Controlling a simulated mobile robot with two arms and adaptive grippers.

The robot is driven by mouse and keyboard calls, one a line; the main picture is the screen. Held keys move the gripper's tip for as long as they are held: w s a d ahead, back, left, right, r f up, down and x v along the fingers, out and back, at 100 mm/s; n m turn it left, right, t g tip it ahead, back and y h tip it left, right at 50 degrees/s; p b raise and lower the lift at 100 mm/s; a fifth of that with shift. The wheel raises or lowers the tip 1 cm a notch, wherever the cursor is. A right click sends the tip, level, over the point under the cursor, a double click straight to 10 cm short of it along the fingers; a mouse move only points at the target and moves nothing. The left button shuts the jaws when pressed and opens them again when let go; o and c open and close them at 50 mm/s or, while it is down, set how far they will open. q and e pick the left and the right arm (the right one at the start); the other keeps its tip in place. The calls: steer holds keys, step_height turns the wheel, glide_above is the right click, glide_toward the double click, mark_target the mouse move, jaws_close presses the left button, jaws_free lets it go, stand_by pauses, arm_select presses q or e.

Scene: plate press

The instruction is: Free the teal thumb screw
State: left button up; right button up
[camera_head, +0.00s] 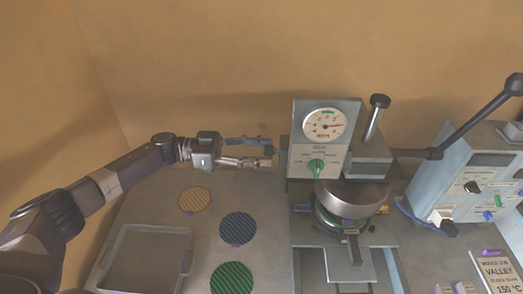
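The press (321,143) stands right of centre, with a round dial on its front and a green knob below the dial. My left gripper (267,151) reaches in from the left, close to the left side of the press. Its two fingers are apart, one above the other, and point right. I cannot make out a teal thumb screw for certain; the fingertips cover the small parts at that side of the press. I see no object clearly held. My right gripper is not in view.
An empty grey tray (144,262) lies at the lower left. A tan disc (194,200), a dark blue disc (238,228) and a green disc (231,277) lie beside it. A long lever (475,117) rises at the right, near a control box (455,180) and a temperature sign (495,272).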

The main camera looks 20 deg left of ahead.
arm_select(q)
steer(key=shift+a, duration=0.1)
steer(key=v, duration=1.2)
stand_by(0.6)
